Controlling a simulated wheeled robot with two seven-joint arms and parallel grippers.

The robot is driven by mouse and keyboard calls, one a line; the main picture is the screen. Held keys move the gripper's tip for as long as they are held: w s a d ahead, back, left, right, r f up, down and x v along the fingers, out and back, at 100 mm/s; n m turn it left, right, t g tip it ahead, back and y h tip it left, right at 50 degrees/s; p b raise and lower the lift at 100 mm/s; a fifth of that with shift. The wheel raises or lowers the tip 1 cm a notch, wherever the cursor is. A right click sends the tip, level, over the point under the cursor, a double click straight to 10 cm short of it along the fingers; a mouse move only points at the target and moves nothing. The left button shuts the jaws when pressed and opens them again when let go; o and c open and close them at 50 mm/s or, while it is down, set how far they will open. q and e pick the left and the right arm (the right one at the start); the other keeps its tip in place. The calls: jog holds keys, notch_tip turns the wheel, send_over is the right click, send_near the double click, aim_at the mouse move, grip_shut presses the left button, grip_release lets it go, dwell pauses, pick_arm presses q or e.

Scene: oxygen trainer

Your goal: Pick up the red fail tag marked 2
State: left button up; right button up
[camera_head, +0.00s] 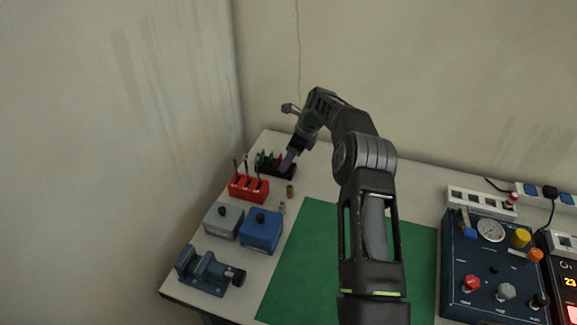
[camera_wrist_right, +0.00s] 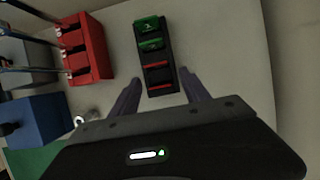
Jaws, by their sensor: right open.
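A black rack (camera_wrist_right: 171,50) holds green tags (camera_wrist_right: 149,34) at its far end and two thin red tags at its near end. One red tag (camera_wrist_right: 155,66) sits next to the green ones, the other red tag (camera_wrist_right: 160,86) nearer my gripper. I cannot read a number on either red tag. In the head view the rack (camera_head: 263,172) is at the table's back left, partly hidden by my right gripper (camera_head: 287,161). In the right wrist view my right gripper (camera_wrist_right: 158,92) is open, its fingers apart on either side of the rack's near end and empty. My left gripper is out of view.
A red holder (camera_head: 248,188) with upright tools stands in front of the rack. Grey (camera_head: 223,220) and blue (camera_head: 261,230) boxes and a vise (camera_head: 207,271) are nearer. A green mat (camera_head: 312,262) lies mid-table; a control panel (camera_head: 492,268) stands right.

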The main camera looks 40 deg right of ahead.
jog(key=shift+c, duration=0.3)
grip_shut()
dwell(0.3)
